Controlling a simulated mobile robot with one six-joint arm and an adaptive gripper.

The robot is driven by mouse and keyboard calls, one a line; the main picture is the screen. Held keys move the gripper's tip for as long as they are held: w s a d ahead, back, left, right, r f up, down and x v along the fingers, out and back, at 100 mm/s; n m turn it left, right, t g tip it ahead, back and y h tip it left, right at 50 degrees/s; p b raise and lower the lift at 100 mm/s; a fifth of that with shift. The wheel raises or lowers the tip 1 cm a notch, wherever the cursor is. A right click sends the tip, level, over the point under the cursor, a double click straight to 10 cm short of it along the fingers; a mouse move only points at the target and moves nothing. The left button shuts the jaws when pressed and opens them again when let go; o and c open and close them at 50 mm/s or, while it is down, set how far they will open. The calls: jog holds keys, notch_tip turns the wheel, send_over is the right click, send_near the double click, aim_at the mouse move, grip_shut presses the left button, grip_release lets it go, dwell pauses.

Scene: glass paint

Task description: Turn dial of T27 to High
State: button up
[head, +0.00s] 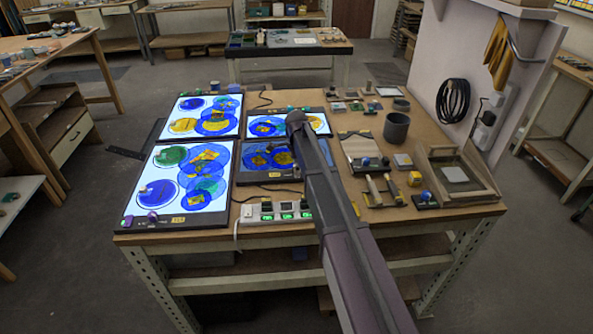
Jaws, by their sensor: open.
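Several flat light panels with blue and yellow glass pieces lie on the workbench. The front left panel (136,205) and back left panel (168,126) glow white. The back middle panel (318,123) is also lit. The middle panel (243,163) in front of it is dark, with a small yellow tag (274,174). The tags are too small to read, so I cannot tell which panel is T27. A small purple knob (152,216) shows at the front left panel's lower edge. My arm reaches over the right side of the middle panels; my gripper is hidden from this view.
A power strip (270,212) with green-lit switches lies at the bench's front edge. Right of my arm are a grey cup (396,127), hand tools, a small blue-topped object (426,197) and a wooden tray (487,190). A wall stands close on the right.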

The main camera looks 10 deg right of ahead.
jog(key=shift+f, duration=0.1)
grip_shut()
dwell(0.3)
jog(key=shift+n, duration=0.4)
jog(key=n, duration=1)
jog(key=shift+n, duration=0.4)
jog(key=n, duration=1.2)
jog(key=shift+n, duration=0.3)
